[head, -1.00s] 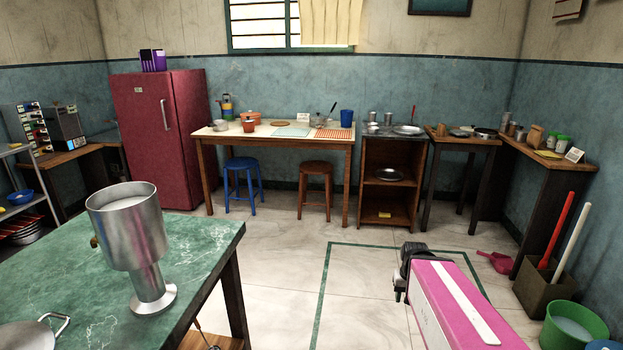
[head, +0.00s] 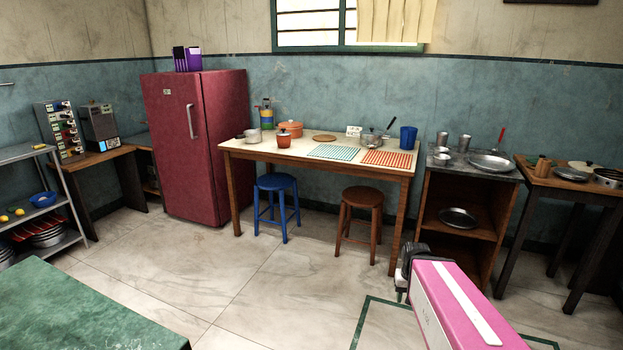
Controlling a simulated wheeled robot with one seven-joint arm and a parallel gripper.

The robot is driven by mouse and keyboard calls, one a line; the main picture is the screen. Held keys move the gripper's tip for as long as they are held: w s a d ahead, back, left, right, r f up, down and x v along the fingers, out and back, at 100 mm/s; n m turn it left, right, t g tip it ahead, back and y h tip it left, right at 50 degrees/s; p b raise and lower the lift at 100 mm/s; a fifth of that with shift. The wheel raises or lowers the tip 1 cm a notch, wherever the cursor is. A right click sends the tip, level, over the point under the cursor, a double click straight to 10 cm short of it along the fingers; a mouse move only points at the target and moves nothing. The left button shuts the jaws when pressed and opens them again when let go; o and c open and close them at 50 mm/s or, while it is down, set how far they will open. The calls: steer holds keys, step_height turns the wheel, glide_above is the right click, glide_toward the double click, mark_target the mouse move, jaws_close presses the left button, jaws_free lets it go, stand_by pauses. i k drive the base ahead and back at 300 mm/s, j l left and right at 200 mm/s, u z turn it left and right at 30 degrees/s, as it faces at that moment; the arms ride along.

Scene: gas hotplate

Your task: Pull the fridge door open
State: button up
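The fridge (head: 196,147) is dark red and stands against the back wall, left of the middle in the head view. Its door is shut, and a pale vertical handle (head: 191,121) shows on its front. My gripper (head: 403,276) is at the end of my pink arm at the lower right, far from the fridge and pointing away to the back. Its fingers are small, dark and partly hidden by the arm, so I cannot tell whether they are open or shut.
A wooden table (head: 318,161) with pots stands right of the fridge, with a blue stool (head: 278,184) and a brown stool (head: 361,200) at its front. A green table (head: 85,312) fills the lower left. Floor between it and the fridge is clear.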

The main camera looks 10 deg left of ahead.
mark_target(173, 103)
steer(key=i+j+u, duration=0.25)
steer(key=i+u, duration=0.2)
steer(key=i, duration=0.2)
steer(key=i+u, duration=0.45)
steer(key=i, duration=0.15)
steer(key=i+l+u, duration=0.2)
steer(key=i+u, duration=0.25)
steer(key=i, duration=0.2)
